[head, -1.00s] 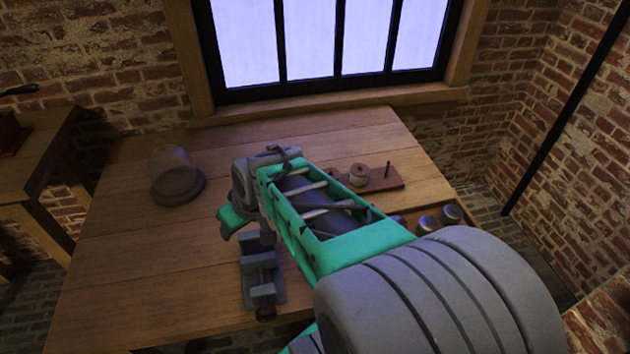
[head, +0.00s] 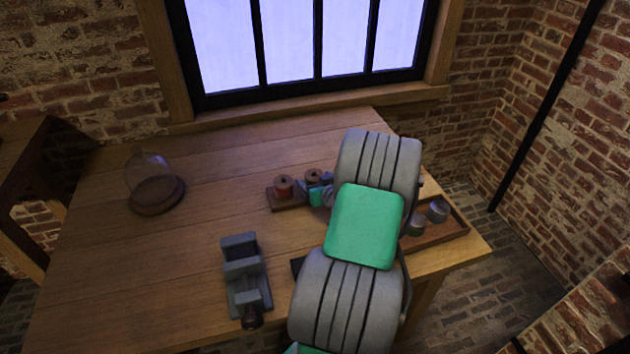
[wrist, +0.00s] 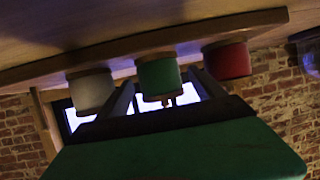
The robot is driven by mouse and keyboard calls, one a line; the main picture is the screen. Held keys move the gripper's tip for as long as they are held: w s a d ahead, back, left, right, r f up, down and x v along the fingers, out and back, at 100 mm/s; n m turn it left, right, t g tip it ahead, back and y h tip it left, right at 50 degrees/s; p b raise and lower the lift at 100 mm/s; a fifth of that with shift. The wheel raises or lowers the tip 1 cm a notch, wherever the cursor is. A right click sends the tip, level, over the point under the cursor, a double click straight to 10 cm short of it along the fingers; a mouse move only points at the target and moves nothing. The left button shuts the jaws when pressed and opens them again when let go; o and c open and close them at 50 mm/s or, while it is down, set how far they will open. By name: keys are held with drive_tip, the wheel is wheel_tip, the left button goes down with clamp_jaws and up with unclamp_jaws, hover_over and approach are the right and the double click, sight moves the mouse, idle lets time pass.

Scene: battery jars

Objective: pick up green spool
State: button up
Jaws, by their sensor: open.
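The green spool (wrist: 159,77) has wooden end discs and is in the middle of a row in the wrist view, which shows the scene upside down. A white spool (wrist: 91,91) is on its left there and a red spool (wrist: 228,60) on its right. My gripper (wrist: 162,84) is open, with one finger to each side of the green spool in the picture. I cannot tell whether the fingers touch it. In the head view the red spool (head: 283,188) stands on a wooden board; my arm hides the board's right side and much of the gripper.
A glass dome on a round base (head: 155,194) stands at the left of the table (head: 150,265). A grey vise (head: 245,275) is near the front. A tray (head: 450,233) with metal jars lies at the right. A window (head: 310,45) is behind.

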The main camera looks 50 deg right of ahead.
drive_tip(key=shift+w+d+f, duration=0.15)
drive_tip(key=shift+w, duration=0.2)
drive_tip(key=c, duration=1.6)
